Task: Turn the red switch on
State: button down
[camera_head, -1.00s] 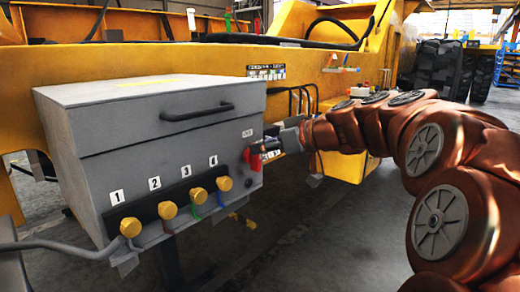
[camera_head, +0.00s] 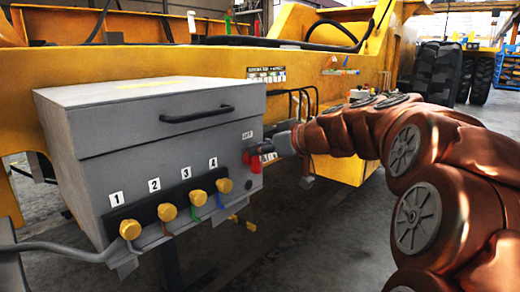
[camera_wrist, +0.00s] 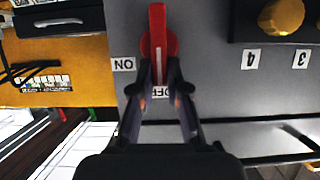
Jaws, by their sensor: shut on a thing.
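The red switch (camera_head: 254,162) is on the front of the grey box, near its right edge. In the wrist view the red switch (camera_wrist: 158,28) is a round red base with a long handle standing vertical in the picture. An ON label (camera_wrist: 124,64) is to the left of it, and a partly hidden OFF label (camera_wrist: 161,92) lies by the fingertips. My gripper (camera_wrist: 159,76) is shut on the lower end of the handle, one finger on each side. In the head view my gripper (camera_head: 270,149) reaches the switch from the right and partly covers it.
The grey box (camera_head: 85,150) has a black handle (camera_head: 196,113) and several yellow knobs (camera_head: 168,212) with number labels. A grey cable (camera_head: 60,247) runs from its lower left. A yellow machine frame (camera_head: 160,63) stands behind. Open floor (camera_head: 320,225) lies to the right of the box.

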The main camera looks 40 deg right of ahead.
dwell(0.4)
jog(key=shift+w+d+r+m+y+p, duration=0.1)
jog(key=shift+d+m+y+p, duration=0.25)
jog(key=shift+m+y, duration=0.35)
jog(key=shift+w+d+f+m+t+y+p, duration=0.1)
jog(key=shift+d+f+m+t+y+p, duration=0.3)
jog(key=shift+m+y+p, duration=1.1)
jog(key=shift+w+d+f+m+t+y+p, duration=0.15)
jog(key=shift+d+f+m+y+p, duration=0.35)
jog(key=shift+m, duration=2)
jog(key=shift+d+f+m+t+y+p, duration=0.3)
jog(key=shift+f+m+y+p, duration=0.65)
jog(key=shift+m, duration=1.05)
jog(key=c, duration=1.2)
grip_release()
jog(key=shift+r, duration=0.1)
jog(key=shift+o, duration=0.2)
jog(key=shift+s+d, duration=0.1)
